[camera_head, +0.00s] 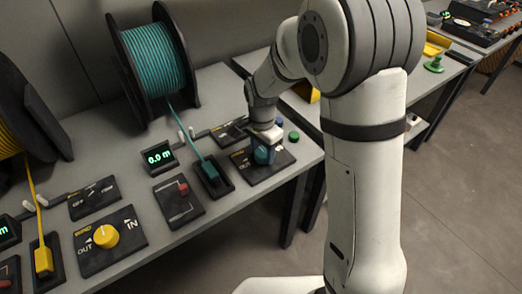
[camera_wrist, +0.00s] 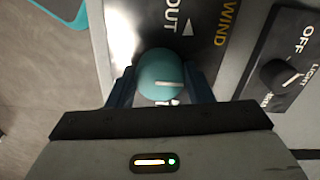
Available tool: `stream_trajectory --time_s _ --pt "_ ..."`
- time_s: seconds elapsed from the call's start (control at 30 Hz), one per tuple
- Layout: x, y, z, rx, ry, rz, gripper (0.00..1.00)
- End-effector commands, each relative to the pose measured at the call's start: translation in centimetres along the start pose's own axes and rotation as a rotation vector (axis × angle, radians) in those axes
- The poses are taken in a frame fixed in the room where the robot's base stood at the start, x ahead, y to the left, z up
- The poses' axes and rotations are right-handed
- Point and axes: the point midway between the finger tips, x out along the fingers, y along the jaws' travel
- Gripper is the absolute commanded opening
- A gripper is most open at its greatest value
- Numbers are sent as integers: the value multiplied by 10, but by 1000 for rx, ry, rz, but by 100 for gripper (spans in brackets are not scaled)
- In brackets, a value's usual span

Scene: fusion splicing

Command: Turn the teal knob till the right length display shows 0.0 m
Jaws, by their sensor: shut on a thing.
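The teal knob (camera_wrist: 160,72) sits on a dark panel marked OUT and WIND in the wrist view. It also shows in the head view (camera_head: 262,156), partly covered by my gripper. My gripper (camera_wrist: 161,88) is shut on the knob, one finger on each side of it. A white mark shows on the knob's face. The right length display (camera_head: 158,157) reads 0.0 m in green digits. A teal cable spool (camera_head: 152,62) stands behind it, its cable running down to a teal connector (camera_head: 208,170).
A yellow knob (camera_head: 106,236) on its own IN/OUT panel and a yellow spool (camera_head: 10,125) are at the left. A red-switch panel (camera_head: 180,200) lies left of the teal connector. A black OFF/LIGHT switch (camera_wrist: 281,75) is beside the knob's panel. Green and blue buttons (camera_head: 293,135) are close behind my gripper.

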Motion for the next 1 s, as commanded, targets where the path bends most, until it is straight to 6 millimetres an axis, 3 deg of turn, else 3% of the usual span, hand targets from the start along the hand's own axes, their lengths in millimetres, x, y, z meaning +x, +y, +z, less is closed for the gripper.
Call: stream_trajectory --time_s 0.3,0.57,1.0 --pt "1 2 0 0 -1 5 68" --pt "-3 1 0 -1 0 1 68" --pt "-68 1 0 -1 0 1 68"
